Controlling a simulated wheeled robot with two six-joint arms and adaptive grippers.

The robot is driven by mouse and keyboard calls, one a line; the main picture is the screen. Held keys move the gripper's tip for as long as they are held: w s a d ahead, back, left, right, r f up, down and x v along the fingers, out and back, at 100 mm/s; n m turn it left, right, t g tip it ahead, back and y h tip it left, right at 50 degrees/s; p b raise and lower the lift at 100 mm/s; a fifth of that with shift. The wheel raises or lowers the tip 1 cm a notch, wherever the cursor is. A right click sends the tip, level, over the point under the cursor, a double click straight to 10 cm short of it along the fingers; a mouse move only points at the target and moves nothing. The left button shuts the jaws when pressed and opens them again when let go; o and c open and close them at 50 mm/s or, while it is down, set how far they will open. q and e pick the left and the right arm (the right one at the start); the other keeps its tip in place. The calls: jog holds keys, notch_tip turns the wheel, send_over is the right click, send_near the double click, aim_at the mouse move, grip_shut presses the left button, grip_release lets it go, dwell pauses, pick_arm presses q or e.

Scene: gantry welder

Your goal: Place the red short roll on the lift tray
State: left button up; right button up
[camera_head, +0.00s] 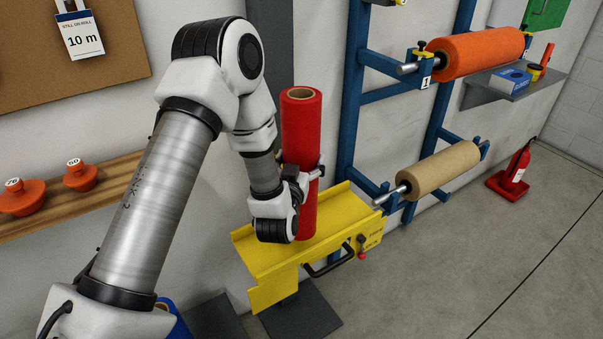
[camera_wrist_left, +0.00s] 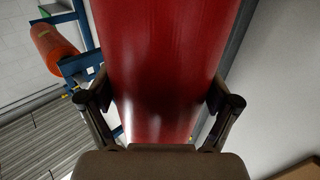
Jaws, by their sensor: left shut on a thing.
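The red short roll (camera_head: 302,125) stands upright at the yellow lift tray (camera_head: 262,262), its lower end at or just above the tray's surface. I cannot tell whether it touches. My left gripper (camera_head: 312,172) is shut around the roll's middle, coming from the left. In the left wrist view the roll (camera_wrist_left: 160,70) fills the middle between the two fingers (camera_wrist_left: 162,105). My left wrist hides part of the roll's lower side. My right gripper is not in view.
A blue rack (camera_head: 350,110) stands behind the tray, holding an orange roll (camera_head: 478,52) and a tan roll (camera_head: 440,168). A red fire extinguisher (camera_head: 513,170) stands on the floor at right. Orange plugs (camera_head: 80,176) sit on a wooden shelf at left.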

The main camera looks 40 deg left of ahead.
pick_arm(q)
jog(key=f, duration=0.1)
jog(key=w+a+f, duration=0.1)
jog(key=w+f+p, duration=0.1)
jog(key=shift+w+a+f, duration=0.15)
jog(key=shift+a+f, duration=0.1)
jog(key=shift+f, duration=0.05)
jog(key=o, duration=1.6)
jog(key=shift+f, duration=0.15)
jog(key=shift+c, duration=0.2)
jog(key=shift+s+d, duration=0.1)
jog(key=shift+s, duration=0.1)
